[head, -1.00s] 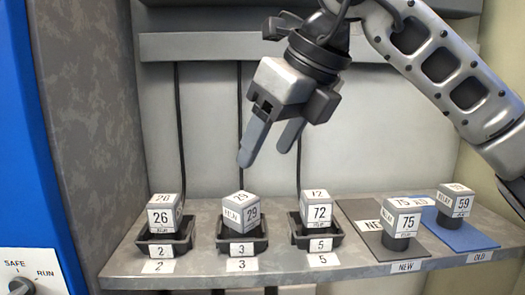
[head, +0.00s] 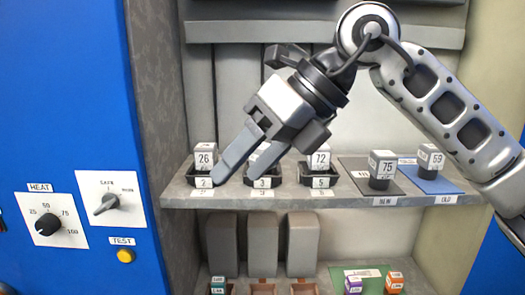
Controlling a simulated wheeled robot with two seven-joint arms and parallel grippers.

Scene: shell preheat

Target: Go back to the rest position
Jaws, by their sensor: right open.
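My right gripper (head: 236,178) is open and empty, its fingers pointing down and left. It hangs in front of the upper shelf and partly covers the middle socket. Relay 26 (head: 205,155) sits in socket tray 2 at left. The relay in tray 3 (head: 263,182) is mostly hidden behind a finger. Relay 72 (head: 319,157) sits in tray 5. Relay 75 (head: 382,164) stands on the grey NEW mat (head: 352,163). Relay 59 (head: 430,157) stands on the blue OLD mat (head: 440,187). My left gripper is not in view.
A blue panel at left carries a HEAT dial (head: 50,224), a selector knob (head: 107,204) and a yellow TEST button (head: 125,256). Below the shelf (head: 300,200) are several grey blocks (head: 302,245), small coloured blocks and a green mat (head: 372,275). A ledge (head: 215,32) crosses the back wall.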

